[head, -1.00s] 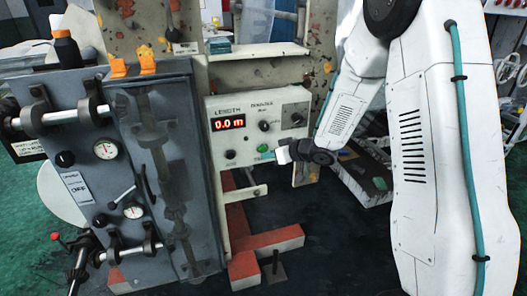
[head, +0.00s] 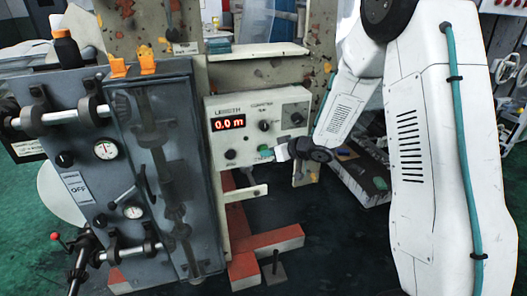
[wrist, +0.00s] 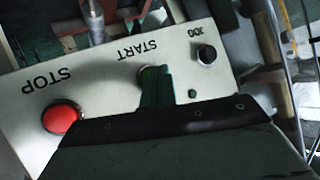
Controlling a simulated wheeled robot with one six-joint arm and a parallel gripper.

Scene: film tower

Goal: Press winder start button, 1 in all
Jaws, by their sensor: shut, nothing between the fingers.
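The winder panel (head: 247,108) is a pale box with a red 0.0 m display and knobs. The green start button (head: 265,151) is in its lower row. In the wrist view the panel appears upside down, and green (wrist: 152,88) shows below the START label. My gripper (head: 281,152) is shut and empty, just right of the start button in the head view. Its dark front edge crosses the lower wrist view. I cannot tell whether it touches the button. The red stop button (wrist: 61,117) shows in the wrist view and is hidden behind my gripper in the head view.
The black JOG button (wrist: 206,54) lies on the other side of START from STOP. A grey machine cabinet (head: 85,190) with gauges and rollers stands left of the panel. Red frame feet (head: 270,241) lie on the floor below. A low bench (head: 372,180) is at right.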

